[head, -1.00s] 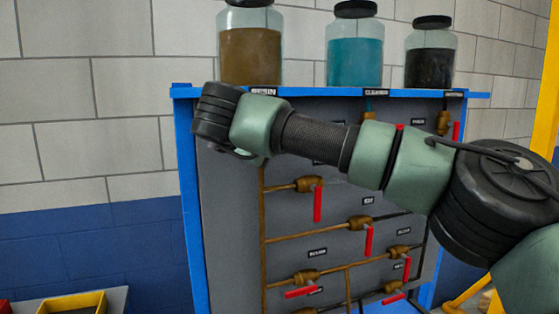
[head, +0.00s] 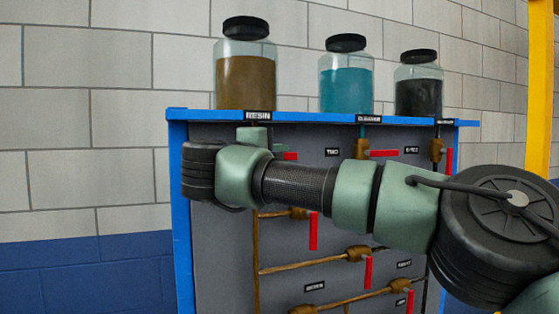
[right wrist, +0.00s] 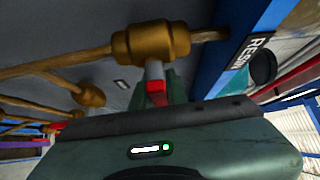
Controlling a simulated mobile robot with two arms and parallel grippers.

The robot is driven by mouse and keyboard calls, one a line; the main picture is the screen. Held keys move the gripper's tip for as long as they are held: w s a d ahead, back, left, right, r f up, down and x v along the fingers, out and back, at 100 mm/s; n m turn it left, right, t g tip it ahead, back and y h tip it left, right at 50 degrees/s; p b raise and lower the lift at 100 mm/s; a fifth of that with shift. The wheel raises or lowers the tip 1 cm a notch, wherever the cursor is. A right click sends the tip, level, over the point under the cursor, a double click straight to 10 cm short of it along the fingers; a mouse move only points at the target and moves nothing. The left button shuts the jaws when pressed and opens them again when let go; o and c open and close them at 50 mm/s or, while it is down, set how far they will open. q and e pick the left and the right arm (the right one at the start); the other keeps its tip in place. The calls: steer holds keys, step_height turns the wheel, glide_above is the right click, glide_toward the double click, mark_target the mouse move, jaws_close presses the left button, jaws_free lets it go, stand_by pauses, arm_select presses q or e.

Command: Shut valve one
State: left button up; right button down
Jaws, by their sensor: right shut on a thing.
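The brass valve (right wrist: 152,42) on the pipe below the RESIN label is close up in the right wrist view. Its red handle (right wrist: 156,92) sits between the fingers of my right gripper (right wrist: 160,88), which is shut on it. In the head view my right gripper (head: 256,138) is just under the RESIN label, in front of the panel (head: 222,250). A red handle end (head: 290,156) shows beside it, lying level. My wrist hides the valve body there. The valve number cannot be read. My left gripper is not in view.
On the blue shelf (head: 300,117) stand a brown jar (head: 246,80), a teal jar (head: 346,88) and a black jar (head: 418,95). More brass valves with red handles, such as one in the middle (head: 357,254), lie below my arm.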

steer(key=shift+r, duration=0.1)
steer(key=c, duration=1.4)
jaws_free()
steer(key=b+v, duration=0.2)
steer(key=v, duration=0.6)
steer(key=shift+b, duration=0.3)
